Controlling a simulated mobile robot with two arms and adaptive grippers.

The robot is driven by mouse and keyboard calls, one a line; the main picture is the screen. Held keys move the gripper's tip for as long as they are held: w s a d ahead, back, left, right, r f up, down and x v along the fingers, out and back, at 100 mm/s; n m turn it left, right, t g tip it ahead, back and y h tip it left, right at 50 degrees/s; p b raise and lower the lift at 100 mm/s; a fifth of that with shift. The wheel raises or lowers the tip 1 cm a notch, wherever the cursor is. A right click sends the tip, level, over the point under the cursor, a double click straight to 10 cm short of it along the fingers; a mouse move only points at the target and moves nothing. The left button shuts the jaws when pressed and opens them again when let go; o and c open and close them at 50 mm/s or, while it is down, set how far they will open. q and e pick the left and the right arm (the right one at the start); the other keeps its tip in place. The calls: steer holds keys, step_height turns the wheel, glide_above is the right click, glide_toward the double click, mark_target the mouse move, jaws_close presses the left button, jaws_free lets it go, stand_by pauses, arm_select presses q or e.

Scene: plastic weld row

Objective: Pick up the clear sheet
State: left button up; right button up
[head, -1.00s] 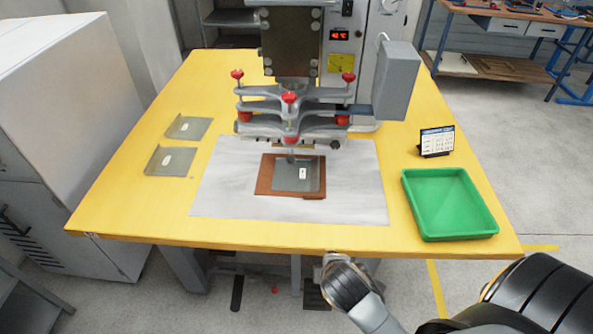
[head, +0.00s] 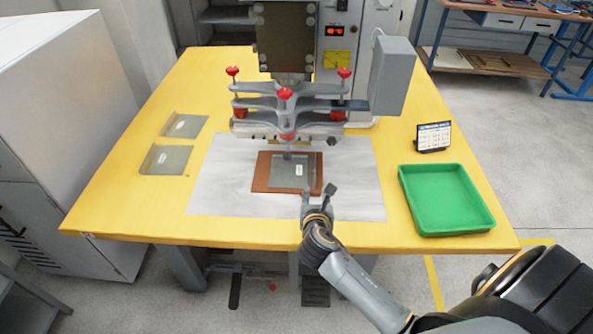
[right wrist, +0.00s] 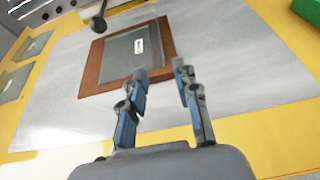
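A clear sheet (head: 289,171) with a small white label lies on a brown plate (head: 262,184) under the press head. It also shows in the right wrist view (right wrist: 124,50), beyond the fingertips. Two similar clear sheets lie at the table's left, the farther one (head: 176,127) and the nearer one (head: 157,160). My right gripper (head: 319,190) is over the table's front side, close to the brown plate's near right corner. In the right wrist view its fingers (right wrist: 160,74) are apart with nothing between them. My left gripper is out of view.
The press (head: 290,105) with red knobs stands right above the brown plate's far side. A light grey mat (head: 220,200) lies under the plate. A green tray (head: 447,230) and a small sign (head: 434,136) are at the right. The yellow table's front left is clear.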

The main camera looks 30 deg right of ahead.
mark_target(315, 178)
steer(key=x, duration=0.7)
steer(key=b+x, duration=0.1)
steer(key=x, duration=0.3)
steer(key=shift+f, duration=0.35)
jaws_close()
